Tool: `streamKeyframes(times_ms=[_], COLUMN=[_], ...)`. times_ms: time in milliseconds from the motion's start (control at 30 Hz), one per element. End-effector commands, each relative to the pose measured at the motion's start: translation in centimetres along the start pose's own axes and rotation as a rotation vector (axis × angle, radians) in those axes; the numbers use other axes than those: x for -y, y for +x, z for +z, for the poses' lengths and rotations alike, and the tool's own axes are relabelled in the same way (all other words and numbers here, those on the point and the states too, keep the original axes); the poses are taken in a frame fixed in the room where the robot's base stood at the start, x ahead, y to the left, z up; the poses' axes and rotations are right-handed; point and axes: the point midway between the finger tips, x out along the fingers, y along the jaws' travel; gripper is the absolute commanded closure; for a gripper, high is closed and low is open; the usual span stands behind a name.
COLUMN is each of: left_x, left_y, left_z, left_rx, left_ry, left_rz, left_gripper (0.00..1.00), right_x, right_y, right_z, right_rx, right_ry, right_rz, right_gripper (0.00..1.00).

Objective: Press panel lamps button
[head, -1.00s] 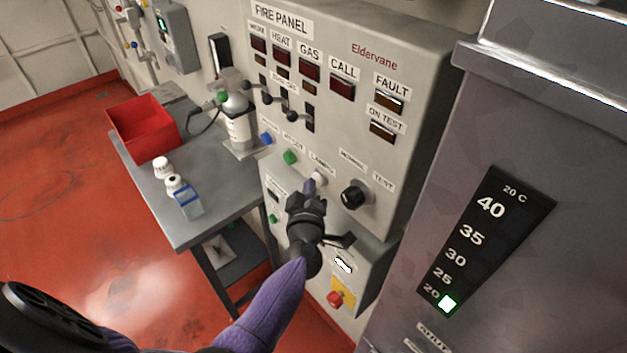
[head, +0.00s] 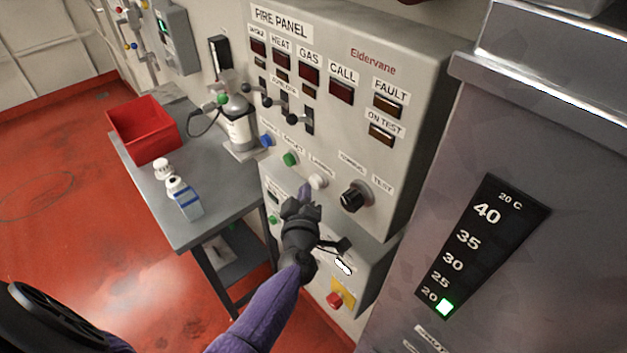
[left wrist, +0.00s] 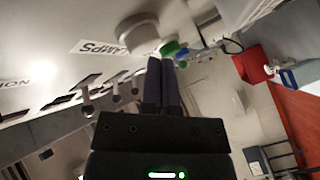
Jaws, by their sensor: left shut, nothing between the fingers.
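The fire panel (head: 345,130) is a grey wall cabinet with a row of buttons below its lamp windows. The white lamps button (head: 318,181) sits under a small label, between the green button (head: 290,159) and the black knob (head: 354,197). My left gripper (head: 305,191) is shut and empty, its fingertips just left of and below the white button, apart from it in the picture. In the left wrist view the round white button (left wrist: 137,28) is beside the LAMPS label (left wrist: 103,46), above and left of my closed fingertips (left wrist: 161,62). My right gripper is out of view.
A blue button (head: 267,139) sits further left on the panel. A lower box with a red button (head: 335,299) is below. A metal cabinet (head: 500,130) stands close on the right. A grey table (head: 215,205) holds a red bin (head: 143,145) and bottles.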

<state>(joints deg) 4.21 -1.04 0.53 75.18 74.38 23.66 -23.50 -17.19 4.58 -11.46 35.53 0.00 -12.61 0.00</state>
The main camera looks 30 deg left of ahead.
Motion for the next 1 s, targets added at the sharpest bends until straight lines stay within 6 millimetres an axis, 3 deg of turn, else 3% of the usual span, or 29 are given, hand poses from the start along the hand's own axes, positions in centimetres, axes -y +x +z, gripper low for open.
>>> streamKeyframes(times_ms=[367, 1000], left_x=[0.3, 2.8], left_y=[-0.4, -3.8], left_z=[-0.3, -2.8], left_rx=[0.000, -0.001], left_ry=[0.000, 0.000], left_rz=[-0.001, 0.000], left_gripper=[1.00, 1.00], right_x=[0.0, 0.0], right_y=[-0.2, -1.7], right_z=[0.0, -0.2], right_rx=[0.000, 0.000], right_ry=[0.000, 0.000], right_rz=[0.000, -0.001], right_gripper=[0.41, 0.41])
